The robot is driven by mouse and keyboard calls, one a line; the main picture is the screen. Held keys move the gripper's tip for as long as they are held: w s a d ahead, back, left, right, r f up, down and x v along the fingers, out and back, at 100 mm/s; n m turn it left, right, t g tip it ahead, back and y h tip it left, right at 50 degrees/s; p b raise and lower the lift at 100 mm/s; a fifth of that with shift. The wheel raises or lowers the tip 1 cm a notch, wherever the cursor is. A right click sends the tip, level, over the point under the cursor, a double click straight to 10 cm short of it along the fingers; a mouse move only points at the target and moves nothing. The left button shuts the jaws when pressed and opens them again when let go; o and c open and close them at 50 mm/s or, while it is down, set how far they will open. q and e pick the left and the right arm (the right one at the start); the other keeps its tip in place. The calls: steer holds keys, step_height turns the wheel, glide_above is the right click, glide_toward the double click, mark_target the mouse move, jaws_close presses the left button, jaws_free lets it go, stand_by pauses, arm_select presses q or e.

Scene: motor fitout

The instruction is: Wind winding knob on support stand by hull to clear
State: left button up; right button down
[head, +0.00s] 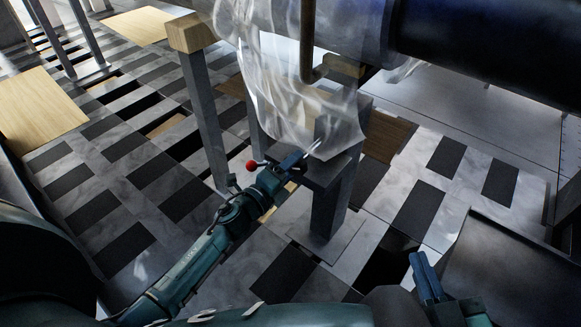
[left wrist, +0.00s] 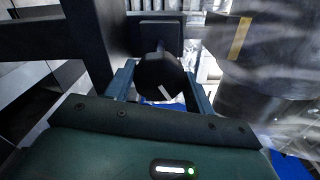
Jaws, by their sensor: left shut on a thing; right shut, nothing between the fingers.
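The support stand (head: 329,208) is a grey post on a flat base plate, under the dark blue hull (head: 470,35). My left gripper (head: 297,158) is at the upper part of this stand. In the left wrist view the black, rounded winding knob (left wrist: 160,76) sits between the fingers of my left gripper (left wrist: 158,88), which are shut on it. A pale mark shows on the knob's face. In the head view the gripper hides the knob. My right gripper (head: 424,275) is shut and empty at the lower right, away from the stand.
A translucent sheet (head: 300,90) hangs from the hull beside the stand and my left gripper. A red ball (head: 251,165) shows beside my left wrist. Another wood-topped post (head: 204,110) stands to the left. The chequered floor has dark openings.

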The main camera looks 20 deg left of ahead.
arm_select(q)
steer(key=o, duration=1)
steer(key=shift+c, duration=0.2)
arm_select(e)
steer(key=shift+s+f, duration=0.15)
arm_select(q)
steer(key=p+v, duration=0.1)
steer(key=v, duration=1.2)
arm_select(e)
steer(key=shift+d+m+g+h, duration=0.25)
steer(key=shift+m+g+h, duration=0.15)
steer(key=shift+g+h, duration=0.1)
arm_select(q)
steer(key=shift+s, duration=0.1)
